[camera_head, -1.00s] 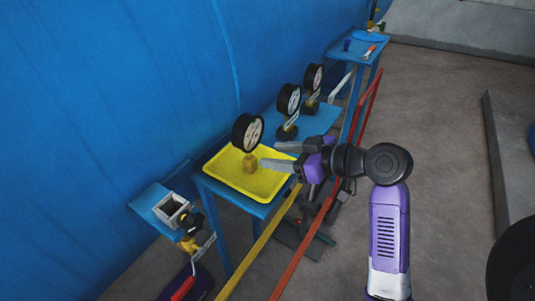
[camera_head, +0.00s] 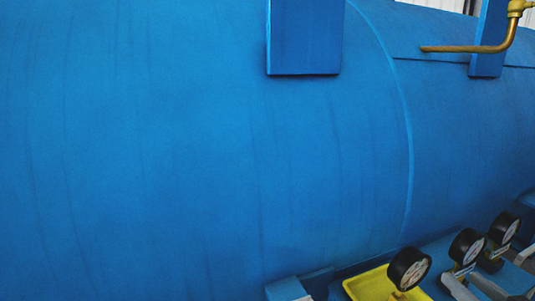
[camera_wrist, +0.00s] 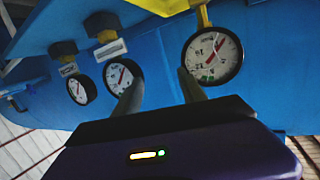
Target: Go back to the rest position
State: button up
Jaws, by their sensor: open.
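My gripper (camera_wrist: 159,88) shows in the wrist view with its two grey fingers apart and nothing held between them. A round black gauge with a white dial (camera_head: 408,268) stands over the yellow tray (camera_head: 358,288). In the wrist view, which is upside down, this gauge (camera_wrist: 213,57) appears just beyond the right finger. I cannot tell whether they touch.
Two more gauges (camera_head: 466,246) (camera_head: 505,228) stand to the right on the blue table. The large blue autoclave (camera_head: 220,150) fills most of the head view behind them. A brass pipe (camera_head: 465,49) projects at the upper right.

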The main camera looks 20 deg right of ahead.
jog(key=f+m+h, duration=0.1)
jog(key=s+a+f+m+h, duration=0.1)
jog(key=shift+s+h, duration=0.25)
jog(key=shift+h, duration=0.05)
jog(key=s+a+f+n+y, duration=0.3)
jog(key=s+a, duration=0.7)
jog(key=a, duration=0.4)
jog(key=s+a+f+n+y, duration=0.3)
jog(key=s+a+f, duration=0.3)
jog(key=s+a, duration=0.4)
jog(key=a+y, duration=0.1)
jog(key=a, duration=0.3)
